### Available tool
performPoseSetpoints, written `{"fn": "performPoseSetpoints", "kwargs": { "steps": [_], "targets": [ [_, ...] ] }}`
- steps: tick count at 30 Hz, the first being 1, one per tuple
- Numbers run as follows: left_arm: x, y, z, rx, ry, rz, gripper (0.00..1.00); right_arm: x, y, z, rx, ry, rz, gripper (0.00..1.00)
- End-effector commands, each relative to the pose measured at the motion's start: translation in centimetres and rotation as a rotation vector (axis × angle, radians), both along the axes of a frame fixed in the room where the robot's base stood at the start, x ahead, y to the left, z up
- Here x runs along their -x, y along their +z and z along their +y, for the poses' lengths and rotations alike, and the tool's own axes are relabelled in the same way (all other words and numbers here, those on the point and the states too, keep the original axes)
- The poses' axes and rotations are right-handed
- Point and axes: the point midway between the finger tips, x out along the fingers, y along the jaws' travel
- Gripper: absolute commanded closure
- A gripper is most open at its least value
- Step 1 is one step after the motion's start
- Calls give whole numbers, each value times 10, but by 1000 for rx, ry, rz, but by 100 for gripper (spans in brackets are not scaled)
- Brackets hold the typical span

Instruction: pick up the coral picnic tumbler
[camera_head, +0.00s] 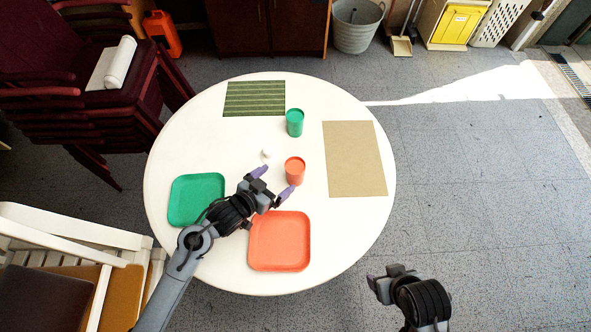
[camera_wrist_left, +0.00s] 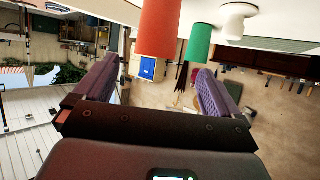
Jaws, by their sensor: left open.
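The coral tumbler (camera_head: 294,171) stands upright on the white round table (camera_head: 220,250), just above the coral tray. My left gripper (camera_head: 273,184) is open, its two purple fingers pointing toward the tumbler from the lower left. In the left wrist view, which appears upside down, the coral tumbler (camera_wrist_left: 158,28) shows ahead, roughly in line with the gap between the fingers (camera_wrist_left: 158,70). I cannot tell whether they touch it; nothing is gripped. My right gripper (camera_head: 388,278) is off the table at lower right, too small to read its jaws.
The coral tray (camera_head: 280,242) and green tray (camera_head: 196,200) lie flat near my left arm. A tan mat (camera_head: 354,158) and striped green mat (camera_head: 255,98) lie beyond.

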Motion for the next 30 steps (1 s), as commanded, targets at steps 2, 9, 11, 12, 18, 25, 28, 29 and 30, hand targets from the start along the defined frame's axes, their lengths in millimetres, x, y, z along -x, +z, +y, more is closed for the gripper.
{"fn": "performPoseSetpoints", "kwargs": {
  "steps": [2, 9, 11, 12, 18, 25, 28, 29, 30],
  "targets": [
    [-7, 1, -5, 17, -23, -12, 3, 0, 0, 0, -1, -1, -1, 36],
    [-30, -10, -26, 31, -38, -19, 3, 0, -9, 3, -10, -4, 0, 36],
    [-35, -13, -30, 30, -37, -19, 3, 0, -10, 3, -12, -6, 0, 36],
    [-38, -15, -33, 30, -36, -19, 3, 0, -11, 3, -13, -6, 0, 36],
    [-47, -19, -40, 28, -35, -19, 3, 0, -14, 3, -13, -6, 0, 36],
    [-60, -31, -54, 30, -37, -19, 3, 0, -24, 3, -12, -6, 0, 36],
    [-69, -37, -62, 30, -36, -19, 3, 0, -29, 3, -10, -5, 1, 36],
    [-71, -38, -64, 30, -35, -19, 3, 0, -30, 2, -9, -4, 0, 36],
    [-75, -39, -66, 28, -35, -19, 3, 0, -31, 2, -8, -4, 0, 36]
  ]
}}
